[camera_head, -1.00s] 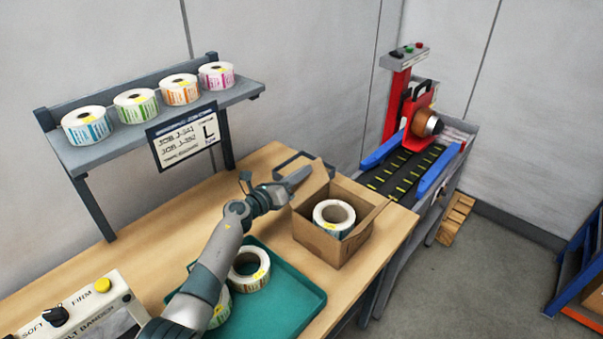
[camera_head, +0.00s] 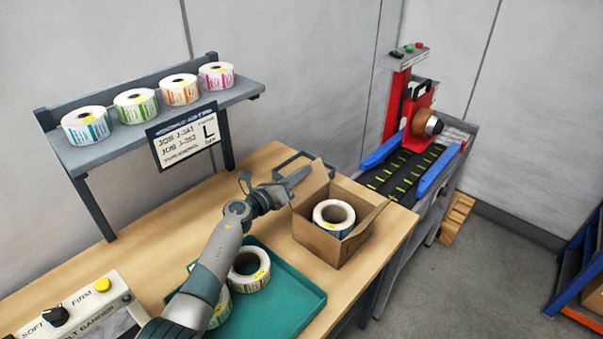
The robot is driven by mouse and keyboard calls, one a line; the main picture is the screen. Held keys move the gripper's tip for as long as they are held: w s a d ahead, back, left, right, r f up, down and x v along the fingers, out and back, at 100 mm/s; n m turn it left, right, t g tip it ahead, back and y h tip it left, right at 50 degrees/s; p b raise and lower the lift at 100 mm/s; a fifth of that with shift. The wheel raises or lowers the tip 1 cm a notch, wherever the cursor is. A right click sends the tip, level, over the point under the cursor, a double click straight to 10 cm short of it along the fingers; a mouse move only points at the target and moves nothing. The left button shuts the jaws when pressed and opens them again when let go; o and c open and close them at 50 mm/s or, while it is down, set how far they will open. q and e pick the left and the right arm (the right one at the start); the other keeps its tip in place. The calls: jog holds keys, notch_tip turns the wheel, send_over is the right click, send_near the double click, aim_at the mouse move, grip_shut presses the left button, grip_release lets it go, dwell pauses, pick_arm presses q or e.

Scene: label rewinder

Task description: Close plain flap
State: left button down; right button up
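An open cardboard box (camera_head: 325,247) stands on the table with a white label roll (camera_head: 334,217) inside. One flap (camera_head: 314,186) stands raised on its left side, and another flap (camera_head: 369,221) sticks up and outward on its right side. I cannot tell which is the plain flap. My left gripper (camera_head: 299,178) is at the outer left side of the raised left flap, close to it; contact cannot be made out. My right gripper is not in view.
A teal tray (camera_head: 289,310) with label rolls (camera_head: 249,270) lies under my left forearm. A shelf (camera_head: 150,127) with several rolls stands at the back left. A conveyor (camera_head: 401,178) with a red machine is right.

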aim_at(313, 176)
pick_arm(q)
jog(key=shift+s, duration=0.1)
dwell(0.3)
jog(key=shift+s+d+r+m+b, duration=0.15)
jog(key=shift+s+d+m+b, duration=0.15)
jog(key=shift+m, duration=0.45)
jog(key=shift+s+d+r+m+b, duration=0.15)
jog(key=shift+s+d+m+b, duration=0.1)
jog(key=shift+m, duration=0.5)
jog(key=shift+s+d+r+m, duration=0.15)
jog(key=shift+s+d+m, duration=0.35)
jog(key=shift+m, duration=0.5)
jog(key=shift+s+d+r+m, duration=0.1)
jog(key=shift+s+d+m, duration=0.35)
jog(key=shift+m, duration=0.55)
jog(key=c, duration=2)
grip_release()
